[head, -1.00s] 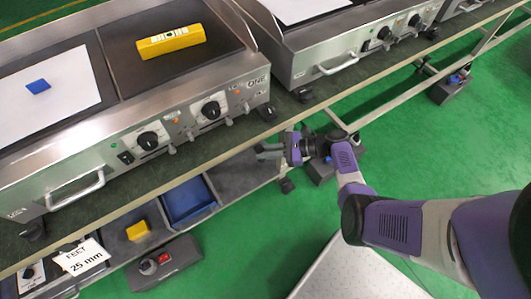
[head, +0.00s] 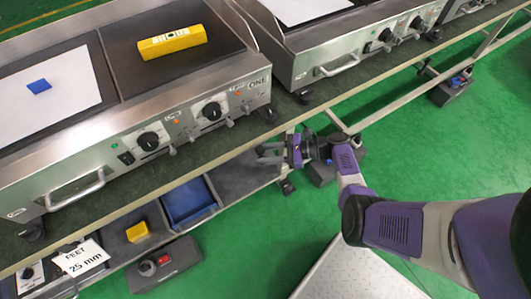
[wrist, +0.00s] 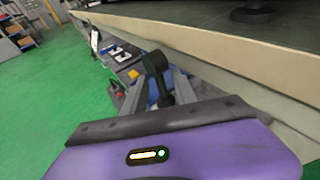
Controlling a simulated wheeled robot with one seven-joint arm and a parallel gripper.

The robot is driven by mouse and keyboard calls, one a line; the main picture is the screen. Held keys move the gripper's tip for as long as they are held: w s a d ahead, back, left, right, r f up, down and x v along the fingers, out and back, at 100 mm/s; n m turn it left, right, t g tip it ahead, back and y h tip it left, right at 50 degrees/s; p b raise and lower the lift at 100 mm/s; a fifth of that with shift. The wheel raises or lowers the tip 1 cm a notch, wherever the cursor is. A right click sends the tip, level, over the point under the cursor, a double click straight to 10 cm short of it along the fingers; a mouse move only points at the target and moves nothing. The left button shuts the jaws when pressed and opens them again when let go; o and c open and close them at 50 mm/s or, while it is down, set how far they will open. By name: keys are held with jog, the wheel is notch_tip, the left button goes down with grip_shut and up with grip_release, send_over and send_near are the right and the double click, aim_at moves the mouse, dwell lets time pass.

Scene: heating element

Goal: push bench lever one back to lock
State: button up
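My gripper (head: 268,152) is just below the front edge of the bench (head: 232,140), under the right end of the griddle marked ONE. Its grey fingers point left and stand apart. In the wrist view a black lever-like part with a rounded end (wrist: 155,63) rises between the fingers of my gripper (wrist: 160,88). It may be bench lever one; I cannot tell whether the fingers touch it. I cannot make this part out in the head view, where the gripper and bench edge are in the way.
The griddle (head: 60,160) on the bench holds a yellow level (head: 172,42) and a blue block (head: 39,86). Below are a blue bin (head: 189,203), a yellow block (head: 138,231) and a red-button box (head: 163,262). Green floor (head: 440,150) is open to the right.

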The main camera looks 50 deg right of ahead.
jog(key=v, duration=0.7)
jog(key=shift+s+d+p, duration=0.25)
jog(key=shift+s+p, duration=0.05)
jog(key=shift+r, duration=0.1)
